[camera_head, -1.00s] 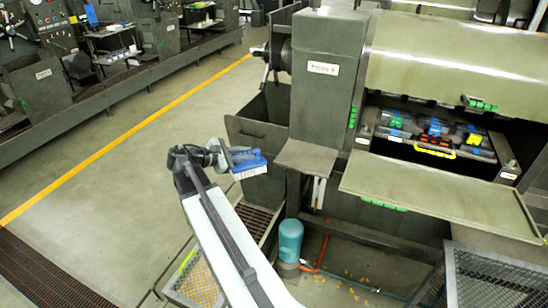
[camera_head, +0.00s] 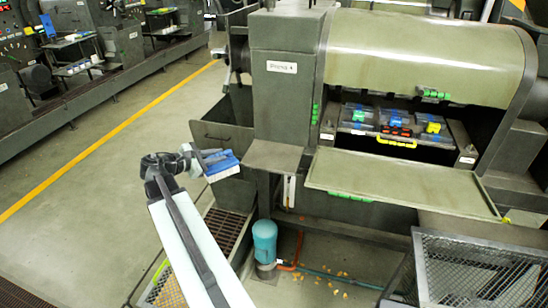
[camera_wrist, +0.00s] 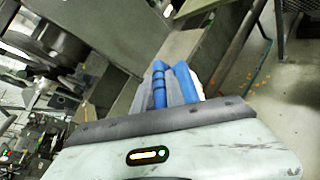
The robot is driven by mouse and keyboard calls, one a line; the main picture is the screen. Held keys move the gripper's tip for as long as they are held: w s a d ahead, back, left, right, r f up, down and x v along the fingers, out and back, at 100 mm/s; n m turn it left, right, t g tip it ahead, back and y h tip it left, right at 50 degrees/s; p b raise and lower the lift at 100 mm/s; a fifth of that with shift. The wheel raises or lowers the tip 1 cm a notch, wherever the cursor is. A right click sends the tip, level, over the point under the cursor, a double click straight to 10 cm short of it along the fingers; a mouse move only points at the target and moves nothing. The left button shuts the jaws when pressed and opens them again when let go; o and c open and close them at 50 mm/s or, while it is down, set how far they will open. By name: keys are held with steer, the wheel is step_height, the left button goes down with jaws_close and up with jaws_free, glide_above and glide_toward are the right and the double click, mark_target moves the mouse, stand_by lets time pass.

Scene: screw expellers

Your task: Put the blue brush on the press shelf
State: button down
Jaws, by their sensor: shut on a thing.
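The blue brush (camera_head: 222,166) with pale bristles is held in the air by my gripper (camera_head: 204,160), bristles facing down. In the head view it appears just left of a small flat grey shelf (camera_head: 273,156) that juts from the press column (camera_head: 285,110). Whether the brush is level with this shelf or touches it, I cannot tell. In the wrist view the blue brush (camera_wrist: 160,88) lies between my jaws (camera_wrist: 172,92), which are partly hidden behind my own wrist. The small shelf looks bare.
A wide green-grey open panel (camera_head: 400,183) lies right of the shelf, below a recess with several coloured-marked containers (camera_head: 395,120). A teal cylinder (camera_head: 264,242) stands on the floor below. A mesh-topped frame (camera_head: 475,270) is at lower right. The floor aisle (camera_head: 120,170) at left is clear.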

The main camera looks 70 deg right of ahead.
steer(key=s+d+m+g+b, duration=0.1)
steer(key=s+d, duration=0.4)
steer(key=s, duration=0.4)
steer(key=s+d+m, duration=0.1)
steer(key=s+d, duration=0.4)
steer(key=s, duration=0.4)
steer(key=w+d+f, duration=0.1)
steer(key=w+d, duration=0.2)
steer(key=d, duration=0.4)
steer(key=w+d+f+b, duration=0.1)
steer(key=w+d, duration=0.2)
steer(key=d, duration=0.4)
steer(key=shift+w+b, duration=0.3)
steer(key=f+b, duration=0.4)
steer(key=shift+w+d+f, duration=0.1)
steer(key=shift+w+d, duration=0.05)
steer(key=shift+d, duration=0.15)
steer(key=shift+r, duration=0.2)
steer(key=shift+f, duration=0.1)
steer(key=c, duration=1.4)
jaws_free()
steer(key=shift+o, duration=0.2)
